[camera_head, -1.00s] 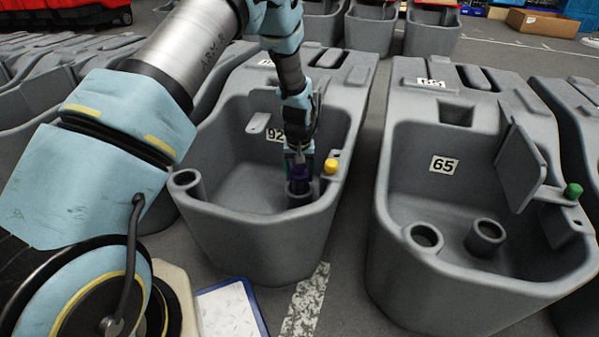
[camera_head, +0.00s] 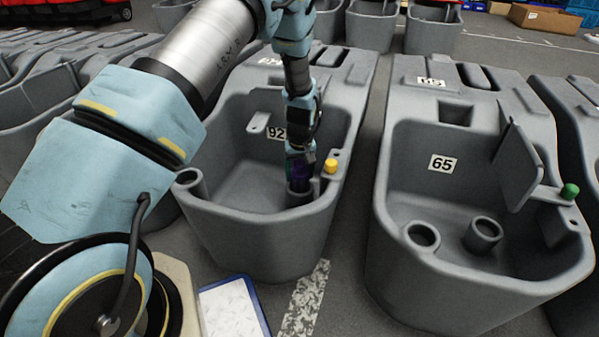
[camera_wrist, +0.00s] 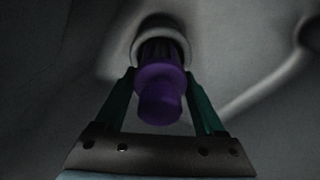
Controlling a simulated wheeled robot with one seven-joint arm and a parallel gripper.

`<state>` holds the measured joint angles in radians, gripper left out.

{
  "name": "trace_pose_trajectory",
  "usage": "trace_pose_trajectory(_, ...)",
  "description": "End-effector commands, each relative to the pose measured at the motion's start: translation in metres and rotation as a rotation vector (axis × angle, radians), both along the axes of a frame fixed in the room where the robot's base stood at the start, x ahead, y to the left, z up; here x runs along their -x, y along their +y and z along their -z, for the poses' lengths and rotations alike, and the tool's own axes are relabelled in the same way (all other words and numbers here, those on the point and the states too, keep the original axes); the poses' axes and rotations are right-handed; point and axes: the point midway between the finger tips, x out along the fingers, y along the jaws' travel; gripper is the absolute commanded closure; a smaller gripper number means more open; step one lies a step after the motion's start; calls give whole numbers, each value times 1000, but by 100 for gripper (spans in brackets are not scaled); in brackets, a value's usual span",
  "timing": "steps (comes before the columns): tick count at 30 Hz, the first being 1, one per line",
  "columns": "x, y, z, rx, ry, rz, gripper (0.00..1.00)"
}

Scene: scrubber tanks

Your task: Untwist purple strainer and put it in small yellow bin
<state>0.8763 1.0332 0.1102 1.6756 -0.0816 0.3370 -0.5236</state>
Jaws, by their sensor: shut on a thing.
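The purple strainer (camera_wrist: 160,86) stands in a round grey socket (camera_wrist: 160,32) inside the tank marked 92 (camera_head: 262,240). Its far end still sits within the socket's ring in the wrist view. My gripper (camera_wrist: 160,78) has its two green fingers on either side of the strainer and is shut on it. I cannot make out the small yellow bin in any view.
A yellow cap (camera_head: 331,166) sits on the tank's right rim, close to my gripper. The neighbouring tank marked 65 (camera_head: 470,290) stands to the right with a green knob (camera_head: 570,191). A blue-edged white tray (camera_head: 232,308) lies on the floor in front.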

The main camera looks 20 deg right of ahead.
Motion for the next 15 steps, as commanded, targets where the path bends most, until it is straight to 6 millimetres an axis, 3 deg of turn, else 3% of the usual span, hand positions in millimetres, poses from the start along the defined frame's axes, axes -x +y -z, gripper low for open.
trace_pose_trajectory(15,-1,1,-2,0,-2,-246,95)
